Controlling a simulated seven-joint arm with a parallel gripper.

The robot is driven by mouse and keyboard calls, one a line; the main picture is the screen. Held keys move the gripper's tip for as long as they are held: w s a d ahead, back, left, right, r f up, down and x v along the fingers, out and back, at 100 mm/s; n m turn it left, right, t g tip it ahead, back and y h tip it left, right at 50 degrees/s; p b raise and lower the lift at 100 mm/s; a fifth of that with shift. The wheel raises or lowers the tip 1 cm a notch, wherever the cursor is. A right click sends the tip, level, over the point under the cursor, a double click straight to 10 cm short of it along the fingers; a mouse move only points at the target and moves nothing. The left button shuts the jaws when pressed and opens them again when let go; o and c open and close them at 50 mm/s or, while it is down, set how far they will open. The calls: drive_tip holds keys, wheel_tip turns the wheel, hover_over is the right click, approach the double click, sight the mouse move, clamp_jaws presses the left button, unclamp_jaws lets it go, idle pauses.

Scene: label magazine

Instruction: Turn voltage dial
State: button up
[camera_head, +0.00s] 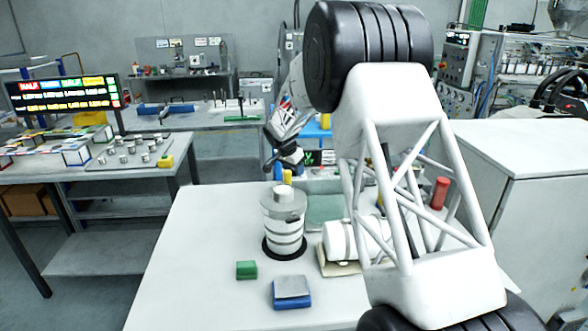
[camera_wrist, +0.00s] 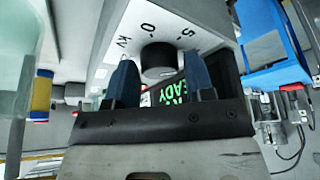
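The voltage dial (camera_wrist: 158,60) is a dark round knob on a white panel (camera_wrist: 112,28) marked 0, 5 and kV in the wrist view. A green READY display (camera_wrist: 165,92) shows beside it, partly covered by my gripper. My gripper (camera_wrist: 161,80) is open, with one blue-grey finger on each side of the knob in the picture. I cannot tell whether either finger touches it. In the head view my gripper (camera_head: 288,160) points down over the back of the white table, and the dial cannot be made out there.
A white banded cylinder (camera_head: 284,222) stands upright on the table (camera_head: 190,270), with another lying at its right. A green block (camera_head: 246,270) and a blue-grey block (camera_head: 291,291) lie in front. A red cylinder (camera_head: 440,193) stands at the right. The table's front left is clear.

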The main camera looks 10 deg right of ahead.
drive_tip(key=c, duration=0.6)
drive_tip(key=shift+o, duration=0.2)
drive_tip(key=shift+n, duration=0.3)
drive_tip(key=shift+n+t+y, duration=0.4)
drive_tip(key=shift+n+y, duration=0.4)
drive_tip(key=shift+n, duration=1.2)
drive_tip(key=o, duration=0.9)
drive_tip(key=shift+s+r, duration=0.1)
